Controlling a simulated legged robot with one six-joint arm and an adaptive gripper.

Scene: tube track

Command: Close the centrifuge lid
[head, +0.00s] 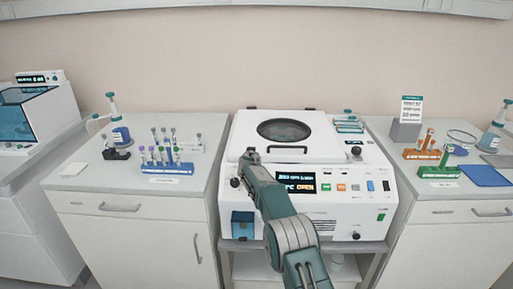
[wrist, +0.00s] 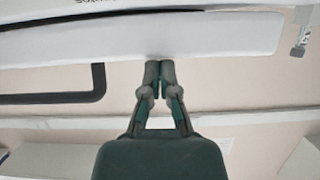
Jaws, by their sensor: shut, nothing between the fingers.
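The white centrifuge (head: 370,190) stands at the middle of the head view. Its white lid (head: 325,142) has a dark round window (head: 285,131) and appears lowered or nearly so; I cannot tell whether a gap is left at its front edge. The display (head: 296,184) shows orange lettering that seems to read "OPEN". My gripper (head: 251,154) is at the lid's front left edge, and contact cannot be told. In the wrist view my gripper (wrist: 160,72) has its fingertips together with nothing between them, below a pale slab (wrist: 140,38).
The left bench (head: 115,175) holds tube racks and a bottle. The right bench (head: 465,180) holds more racks, a blue mat (head: 486,175) and a sign. A dark knob (head: 356,152) stands at the lid's front right. A dark bent bar (wrist: 100,80) shows in the wrist view.

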